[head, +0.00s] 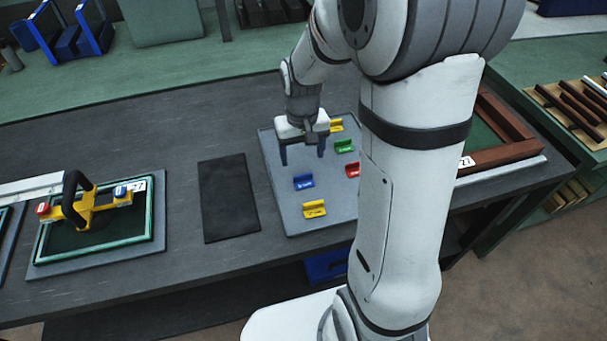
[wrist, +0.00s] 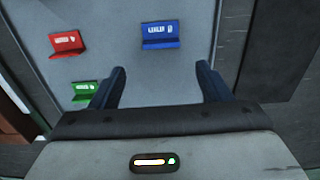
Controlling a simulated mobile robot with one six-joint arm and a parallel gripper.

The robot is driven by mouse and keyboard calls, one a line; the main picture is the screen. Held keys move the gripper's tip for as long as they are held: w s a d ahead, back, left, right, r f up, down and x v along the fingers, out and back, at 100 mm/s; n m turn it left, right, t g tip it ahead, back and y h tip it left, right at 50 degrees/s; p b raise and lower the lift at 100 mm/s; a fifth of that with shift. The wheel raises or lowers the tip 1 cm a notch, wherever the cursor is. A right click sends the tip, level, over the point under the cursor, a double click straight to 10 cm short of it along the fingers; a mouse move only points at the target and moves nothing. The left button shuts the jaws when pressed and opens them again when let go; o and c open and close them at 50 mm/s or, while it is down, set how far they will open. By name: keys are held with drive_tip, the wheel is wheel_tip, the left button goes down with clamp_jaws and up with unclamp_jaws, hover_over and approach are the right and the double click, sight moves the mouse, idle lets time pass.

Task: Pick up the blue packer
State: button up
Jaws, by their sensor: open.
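The blue packer (head: 304,182) is a small blue angled piece with a white label. It lies on a grey tray (head: 276,160) on the dark workbench. My gripper (head: 302,155) is open and empty, pointing down above the tray. In the wrist view both dark fingers of my gripper (wrist: 161,85) stand wide apart, with bare tray between them.
A red packer (head: 352,170), a green packer (head: 344,146) and yellow packers (head: 314,209) (head: 336,125) share the tray. A black mat (head: 228,197) lies to the left. A green frame with a yellow, black-handled tool (head: 84,208) is farther left. A brown frame (head: 510,145) lies right.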

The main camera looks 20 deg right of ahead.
sight(304, 181)
drive_tip(key=f, duration=0.2)
drive_tip(key=s+f, duration=0.1)
drive_tip(key=f, duration=0.1)
drive_tip(key=shift+a+f, duration=0.15)
drive_tip(key=shift+f, duration=0.65)
drive_tip(key=c, duration=1.1)
